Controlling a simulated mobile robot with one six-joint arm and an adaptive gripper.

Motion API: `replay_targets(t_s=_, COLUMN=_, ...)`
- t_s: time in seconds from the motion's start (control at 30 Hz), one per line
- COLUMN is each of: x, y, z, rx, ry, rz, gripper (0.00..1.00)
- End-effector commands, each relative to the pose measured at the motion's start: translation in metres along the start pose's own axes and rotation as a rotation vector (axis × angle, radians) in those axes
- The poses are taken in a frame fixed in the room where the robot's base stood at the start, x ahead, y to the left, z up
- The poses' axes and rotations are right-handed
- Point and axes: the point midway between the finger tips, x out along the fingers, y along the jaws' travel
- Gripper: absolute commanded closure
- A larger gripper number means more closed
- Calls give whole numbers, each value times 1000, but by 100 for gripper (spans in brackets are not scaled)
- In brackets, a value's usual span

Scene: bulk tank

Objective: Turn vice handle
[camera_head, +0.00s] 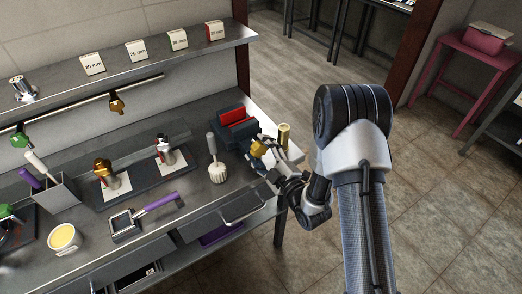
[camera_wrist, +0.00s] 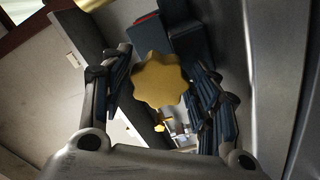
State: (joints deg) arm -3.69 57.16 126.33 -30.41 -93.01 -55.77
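The vice (camera_head: 240,130) is a dark blue block with red jaw parts at the right end of the workbench. Its handle is a gold scalloped knob (camera_head: 259,148) facing the front right. My gripper (camera_head: 262,162) is at the knob. In the wrist view the knob (camera_wrist: 160,80) sits between my two spread fingers (camera_wrist: 162,85), near both fingertips. The gripper looks open around it, and I cannot tell whether either finger touches it. Part of the vice body (camera_wrist: 185,40) shows behind the knob.
A brass cylinder (camera_head: 284,136) stands at the bench's right corner, close to my gripper. A drawer handle (camera_head: 245,207) sticks out below the bench front.

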Motion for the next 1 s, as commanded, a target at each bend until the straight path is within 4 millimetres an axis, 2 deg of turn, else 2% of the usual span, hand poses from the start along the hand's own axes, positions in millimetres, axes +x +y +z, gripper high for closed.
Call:
replay_targets(t_s=0.1, x=0, y=0, z=0, rx=0, ry=0, rz=0, gripper=36)
replay_targets(t_s=0.47, x=-5, y=0, z=1, rx=1, ry=-2, rz=0, gripper=36)
replay_targets(t_s=0.57, x=-18, y=0, z=1, rx=2, ry=-4, rz=-1, gripper=36)
replay_targets(t_s=0.8, x=-70, y=0, z=2, rx=3, ry=-6, rz=-1, gripper=36)
replay_targets(t_s=1.0, x=-104, y=0, z=2, rx=3, ry=-5, rz=0, gripper=36)
